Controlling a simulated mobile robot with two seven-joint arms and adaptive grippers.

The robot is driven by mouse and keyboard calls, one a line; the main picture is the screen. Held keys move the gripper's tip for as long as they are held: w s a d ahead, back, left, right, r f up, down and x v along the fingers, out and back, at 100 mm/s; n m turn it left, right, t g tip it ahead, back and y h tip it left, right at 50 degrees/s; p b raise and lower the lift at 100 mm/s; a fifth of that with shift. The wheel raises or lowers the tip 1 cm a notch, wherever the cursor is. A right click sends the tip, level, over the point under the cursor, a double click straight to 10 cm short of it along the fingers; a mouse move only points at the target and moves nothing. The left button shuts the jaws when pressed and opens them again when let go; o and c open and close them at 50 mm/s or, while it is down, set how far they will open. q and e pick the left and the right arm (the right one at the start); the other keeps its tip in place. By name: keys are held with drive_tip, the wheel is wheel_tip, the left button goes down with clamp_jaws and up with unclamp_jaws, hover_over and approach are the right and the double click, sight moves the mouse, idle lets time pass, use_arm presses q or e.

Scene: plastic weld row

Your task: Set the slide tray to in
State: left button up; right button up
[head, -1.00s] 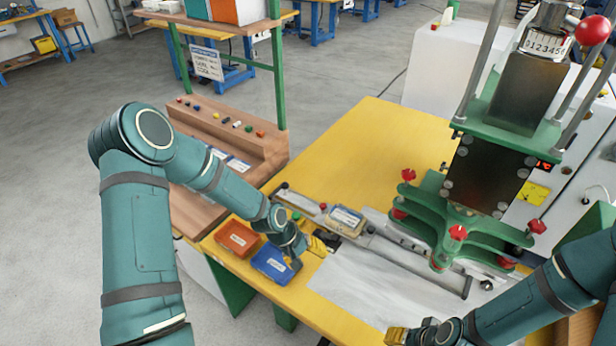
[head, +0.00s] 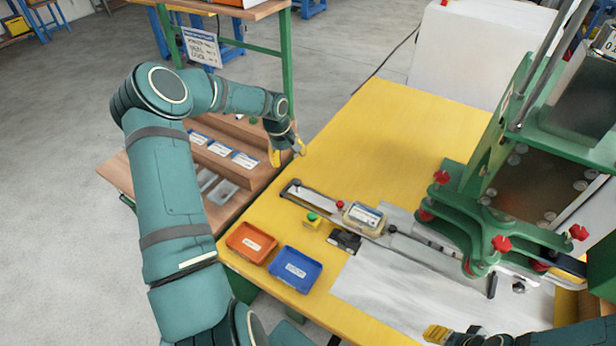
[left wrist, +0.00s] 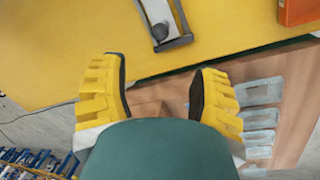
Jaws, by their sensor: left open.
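The slide tray (head: 363,218) is a small beige carriage with a labelled box top, sitting on a grey rail (head: 312,200) on the yellow bench. It stands outside the green press, left of it, toward the rail's left part. A red knob (head: 340,205) is just left of it. My left gripper (head: 287,154) is open and empty, in the air above the bench's left edge, apart from the rail. In the left wrist view its yellow fingers (left wrist: 160,92) are spread, with the rail's end (left wrist: 166,20) beyond them. My right gripper (head: 437,333) shows only partly at the bottom edge.
The green press (head: 500,215) with red knobs stands at the right. An orange bin (head: 251,243), a blue bin (head: 288,270), a green button on a yellow box (head: 312,220) and a black block (head: 345,241) lie near the front. The far bench surface is clear.

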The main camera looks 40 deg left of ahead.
sight(297, 180)
drive_tip(key=shift+d, duration=0.1)
use_arm(q)
drive_tip(key=f, duration=0.4)
drive_tip(key=w+f, duration=0.1)
drive_tip(key=f, duration=0.4)
drive_tip(key=w+d+f+b, duration=0.1)
drive_tip(key=f, duration=0.3)
drive_tip(key=shift+w+f, duration=0.15)
drive_tip(key=shift+w, duration=0.1)
use_arm(e)
drive_tip(key=shift+s+f, duration=0.15)
drive_tip(key=shift+f, duration=0.35)
